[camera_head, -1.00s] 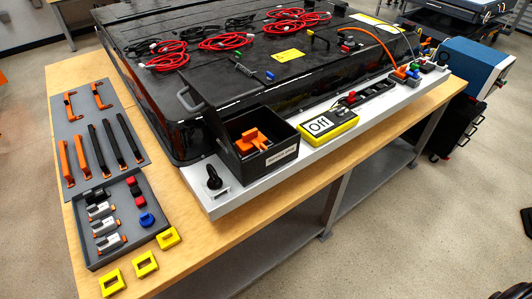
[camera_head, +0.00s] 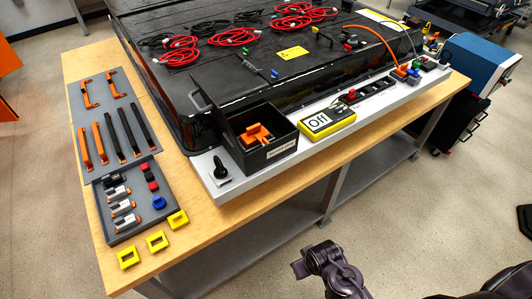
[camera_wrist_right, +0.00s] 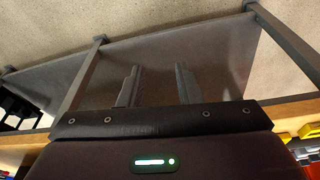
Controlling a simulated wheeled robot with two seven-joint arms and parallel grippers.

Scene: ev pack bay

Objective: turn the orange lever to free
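The orange lever (camera_head: 254,134) sits inside an open black box (camera_head: 268,157) on the light grey ledge of the black battery pack. The box's lid stands raised at its left side, and a white label is on its front. My right gripper (camera_wrist_right: 155,82) shows in the right wrist view with its two fingers apart and nothing between them. In the head view, dark parts of my right arm (camera_head: 335,270) show at the bottom, in front of the bench and well apart from the box. My left gripper is in neither view.
A yellow "Off" meter (camera_head: 327,123) lies right of the box. A black rotary knob (camera_head: 220,168) is left of it. A grey tray (camera_head: 128,232) and yellow blocks (camera_head: 157,241) occupy the bench's left end. The floor in front is clear.

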